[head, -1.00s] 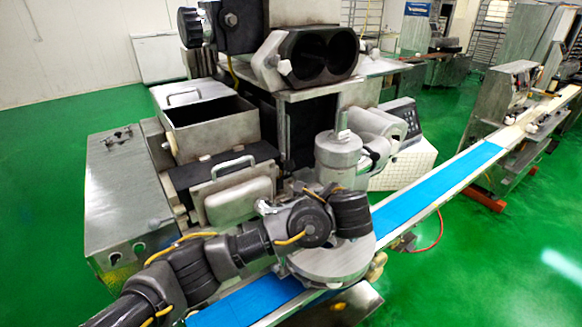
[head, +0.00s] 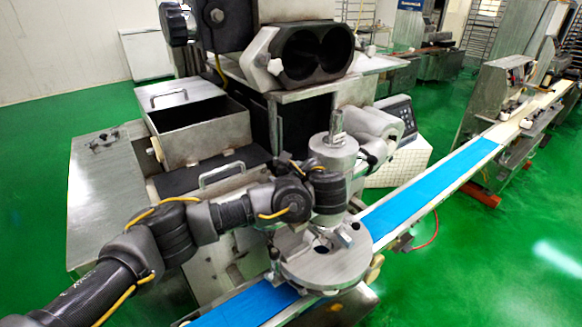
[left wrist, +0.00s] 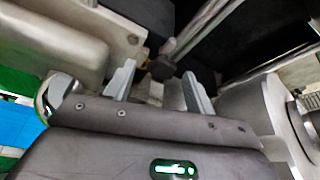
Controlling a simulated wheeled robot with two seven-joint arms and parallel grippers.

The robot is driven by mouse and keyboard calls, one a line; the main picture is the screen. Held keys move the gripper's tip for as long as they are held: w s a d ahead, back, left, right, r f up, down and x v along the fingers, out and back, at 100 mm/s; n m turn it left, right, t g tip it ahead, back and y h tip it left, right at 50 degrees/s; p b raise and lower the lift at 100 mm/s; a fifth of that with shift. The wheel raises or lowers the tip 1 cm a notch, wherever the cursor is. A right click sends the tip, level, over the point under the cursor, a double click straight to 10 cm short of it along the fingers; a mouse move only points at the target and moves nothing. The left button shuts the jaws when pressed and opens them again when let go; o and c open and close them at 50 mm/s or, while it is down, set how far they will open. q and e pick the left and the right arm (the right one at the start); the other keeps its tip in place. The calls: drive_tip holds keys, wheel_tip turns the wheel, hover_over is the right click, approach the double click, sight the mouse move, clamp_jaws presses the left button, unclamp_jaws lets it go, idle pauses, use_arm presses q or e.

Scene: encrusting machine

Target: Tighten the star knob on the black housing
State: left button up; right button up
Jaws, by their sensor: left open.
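The black housing (head: 308,50) with two round openings is at the top middle of the head view. A large dark ridged knob (head: 173,23) is at the machine's upper left; I cannot tell if it is the star knob. My left gripper (head: 300,166) is low in front of the machine, well below that housing, mostly hidden by its own wrist. In the left wrist view its two grey fingers (left wrist: 158,85) are open and empty. A small dark knob-like piece (left wrist: 162,68) shows beyond and between them, apart from them. My right gripper is not in view.
A metal cylinder (head: 333,165) above a round plate (head: 328,270) stands close right of my left wrist. A blue conveyor belt (head: 430,190) runs past in front. A lidded metal box (head: 200,125) is at left. Green floor is free at right.

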use_arm(q)
drive_tip(key=shift+x, duration=0.9)
drive_tip(key=shift+a, duration=0.1)
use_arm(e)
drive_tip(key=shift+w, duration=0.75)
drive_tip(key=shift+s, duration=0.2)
use_arm(q)
drive_tip(key=shift+d, duration=0.2)
drive_tip(key=shift+c, duration=0.7)
drive_tip(key=shift+r, duration=0.1)
drive_tip(key=c, duration=0.8)
drive_tip(key=shift+b, duration=0.55)
drive_tip(key=shift+c, duration=0.2)
drive_tip(key=n+t+b, duration=0.1)
drive_tip(key=b, duration=0.3)
drive_tip(key=n+h+b, duration=0.1)
drive_tip(key=n+b, duration=0.1)
drive_tip(key=b, duration=0.2)
drive_tip(key=n+t+b, duration=0.1)
drive_tip(key=b, duration=0.3)
drive_tip(key=shift+a+f+n+t+h, duration=0.1)
drive_tip(key=shift+f+n+t+h, duration=0.2)
drive_tip(key=shift+f+h, duration=0.1)
drive_tip(key=shift+r+b, duration=0.3)
drive_tip(key=shift+b, duration=0.3)
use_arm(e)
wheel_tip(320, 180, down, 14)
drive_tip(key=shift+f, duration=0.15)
